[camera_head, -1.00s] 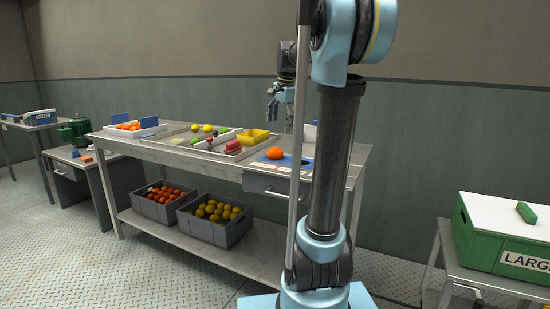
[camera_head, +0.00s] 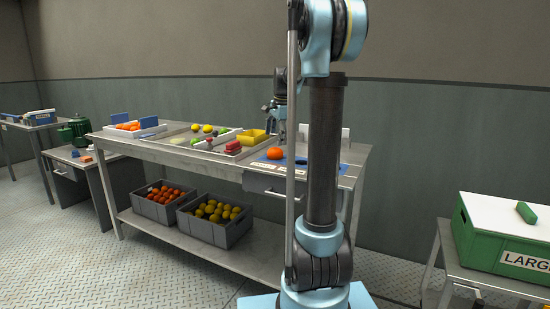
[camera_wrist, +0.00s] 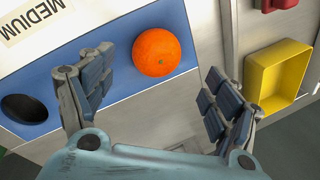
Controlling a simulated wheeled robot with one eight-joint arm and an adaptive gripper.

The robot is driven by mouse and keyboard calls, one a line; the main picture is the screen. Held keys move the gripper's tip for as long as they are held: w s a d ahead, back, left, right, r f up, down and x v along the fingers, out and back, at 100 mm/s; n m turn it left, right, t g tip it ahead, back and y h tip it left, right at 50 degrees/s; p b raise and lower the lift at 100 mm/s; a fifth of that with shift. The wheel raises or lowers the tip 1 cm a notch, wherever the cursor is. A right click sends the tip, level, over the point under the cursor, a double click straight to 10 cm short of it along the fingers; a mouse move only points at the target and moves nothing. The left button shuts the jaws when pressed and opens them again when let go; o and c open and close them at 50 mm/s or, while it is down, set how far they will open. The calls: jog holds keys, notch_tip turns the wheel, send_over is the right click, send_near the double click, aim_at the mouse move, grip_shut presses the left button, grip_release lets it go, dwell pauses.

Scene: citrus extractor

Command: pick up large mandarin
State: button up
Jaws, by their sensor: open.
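The large mandarin (camera_head: 275,153) is an orange ball on the blue panel near the right end of the workbench. In the wrist view the mandarin (camera_wrist: 157,52) sits at the blue panel's edge, above the gap between my fingers. My gripper (camera_wrist: 155,100) is open and empty, one finger on each side, not touching the mandarin. In the head view my gripper (camera_head: 277,112) hangs above the bench, behind and above the mandarin. My arm hides part of the bench's right end.
A yellow bin (camera_head: 252,137) and a red object (camera_head: 233,146) are left of the mandarin. Crates of fruit (camera_head: 215,230) stand on the lower shelf. A green box (camera_head: 500,240) is at right.

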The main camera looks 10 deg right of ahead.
aim_at(275, 149)
jog(key=shift+s+x, duration=0.2)
jog(key=shift+x, duration=3.45)
jog(key=c, duration=1.3)
jog(key=shift+r, duration=0.1)
jog(key=shift+c, duration=0.3)
